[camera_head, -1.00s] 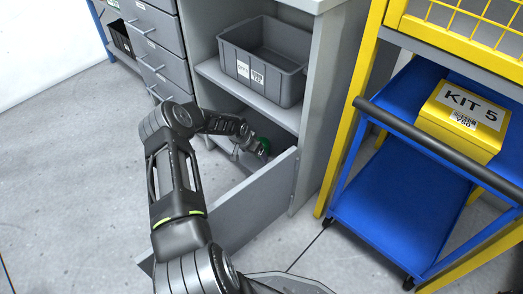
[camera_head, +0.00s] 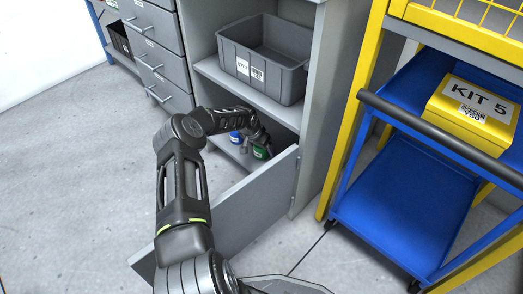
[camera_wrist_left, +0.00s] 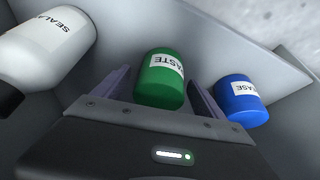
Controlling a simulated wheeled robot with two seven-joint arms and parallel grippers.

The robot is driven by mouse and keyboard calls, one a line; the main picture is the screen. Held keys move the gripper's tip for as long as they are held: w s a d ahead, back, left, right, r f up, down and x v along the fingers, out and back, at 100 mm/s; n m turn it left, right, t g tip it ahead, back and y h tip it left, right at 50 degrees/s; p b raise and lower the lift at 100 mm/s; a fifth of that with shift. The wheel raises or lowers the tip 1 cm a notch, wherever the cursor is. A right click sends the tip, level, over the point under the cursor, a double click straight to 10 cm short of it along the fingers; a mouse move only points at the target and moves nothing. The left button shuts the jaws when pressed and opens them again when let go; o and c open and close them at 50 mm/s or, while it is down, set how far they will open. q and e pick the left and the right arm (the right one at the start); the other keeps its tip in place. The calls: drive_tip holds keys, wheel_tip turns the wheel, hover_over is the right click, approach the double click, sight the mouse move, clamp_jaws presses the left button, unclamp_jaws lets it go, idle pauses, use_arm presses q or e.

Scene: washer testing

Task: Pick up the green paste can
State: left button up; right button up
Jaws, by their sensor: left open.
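The green paste can (camera_head: 261,153) stands in the low open compartment of the grey cabinet. In the left wrist view the green can (camera_wrist_left: 160,82) is between the two fingers of my left gripper (camera_wrist_left: 158,88). The fingers are apart, with a finger on each side of the can. In the head view my left gripper (camera_head: 255,143) is at the can, partly hidden by my own arm. My right gripper is not visible.
A blue can (camera_wrist_left: 242,101) stands just right of the right finger in the wrist view. A white sealant bottle (camera_wrist_left: 45,45) is at the left. The compartment's open grey door (camera_head: 240,205) and a shelf with a grey bin (camera_head: 290,75) surround the arm.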

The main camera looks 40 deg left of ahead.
use_arm(q)
drive_tip(key=shift+c, duration=0.4)
drive_tip(key=c, duration=1.6)
